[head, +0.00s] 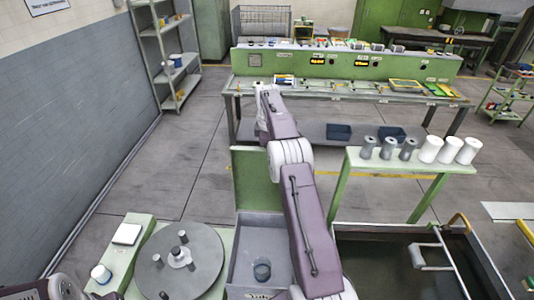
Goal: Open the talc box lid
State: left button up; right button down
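A grey open-topped box (243,271) stands at the bottom middle, with a dark round container (262,270) inside. I take it for the talc box. A green panel (257,180) stands upright along its far edge; it may be the raised lid, but I cannot tell if they are joined. My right arm reaches up across the box's right side and past the panel. Its far end, around my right gripper (264,97), is too small and self-covered to show the fingers. Only a piece of my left arm shows at the bottom left corner; its gripper is out of view.
A round grey plate (182,270) with several pegs is left of the box. A dark open trough (390,270) lies right. A green stand (436,167) holds grey and white cylinders. A long green console (350,64) stands at the back. Open floor (165,190) lies left.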

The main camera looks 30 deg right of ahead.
jog(key=shift+w+d, duration=0.1)
jog(key=shift+d, duration=0.1)
dwell(0.4)
jog(key=c, duration=1.6)
grip_release()
jog(key=shift+o, duration=0.7)
jog(key=shift+d, duration=0.15)
jog(key=shift+s, duration=0.2)
